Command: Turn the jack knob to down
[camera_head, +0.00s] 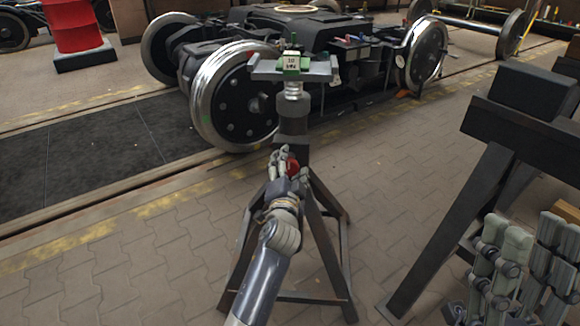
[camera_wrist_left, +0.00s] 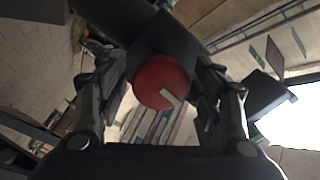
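The jack is a dark stand with splayed legs (camera_head: 325,245), a threaded column (camera_head: 293,92) and a flat top plate (camera_head: 262,66). Its red round knob (camera_head: 293,169) is partly hidden by my left gripper (camera_head: 283,160). In the left wrist view the knob (camera_wrist_left: 160,82) faces the camera, with a short white mark pointing to the lower right. My left gripper's fingers (camera_wrist_left: 160,85) stand on either side of the knob, open, with narrow gaps seemingly showing.
A bogie with shiny wheels (camera_head: 233,98) stands behind the jack. A green and white block (camera_head: 291,63) sits on the jack's top. A red drum (camera_head: 72,27) is at far left. Paved floor left of the jack is clear.

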